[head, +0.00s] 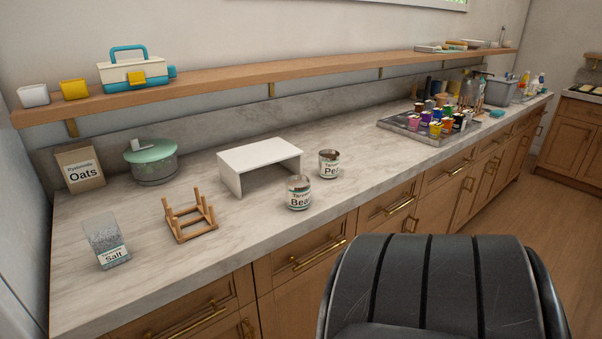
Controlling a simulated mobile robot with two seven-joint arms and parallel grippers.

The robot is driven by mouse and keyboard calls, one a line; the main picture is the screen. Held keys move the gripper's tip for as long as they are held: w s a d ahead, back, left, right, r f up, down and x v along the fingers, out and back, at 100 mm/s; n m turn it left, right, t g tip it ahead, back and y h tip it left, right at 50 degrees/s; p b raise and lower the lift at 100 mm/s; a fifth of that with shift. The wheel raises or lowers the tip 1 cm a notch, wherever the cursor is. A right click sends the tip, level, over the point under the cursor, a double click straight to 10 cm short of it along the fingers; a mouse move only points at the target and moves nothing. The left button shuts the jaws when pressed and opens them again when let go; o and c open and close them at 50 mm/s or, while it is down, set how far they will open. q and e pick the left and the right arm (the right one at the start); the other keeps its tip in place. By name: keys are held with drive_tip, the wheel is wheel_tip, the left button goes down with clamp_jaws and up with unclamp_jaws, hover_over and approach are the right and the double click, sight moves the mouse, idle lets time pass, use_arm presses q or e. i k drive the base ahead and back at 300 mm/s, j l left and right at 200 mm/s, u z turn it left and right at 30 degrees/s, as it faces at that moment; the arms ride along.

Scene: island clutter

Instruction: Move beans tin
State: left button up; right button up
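The beans tin (299,197), a metal tin with a white label reading "Bea", stands upright on the marble countertop (235,215) near its front edge. A second tin, labelled "Pe" (329,167), stands just behind it to the right, with a small gap between them. Part of each label is turned out of view. Neither of my grippers is in the head view.
A white riser (262,153) stands behind and left of the tins. A wooden rack (189,215), salt container (105,243), green-lidded pot (151,159) and oats box (80,167) are left. Counter right of the tins is clear up to a paint tray (392,125).

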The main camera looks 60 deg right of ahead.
sight(297, 186)
drive_tip(key=z, duration=2.15)
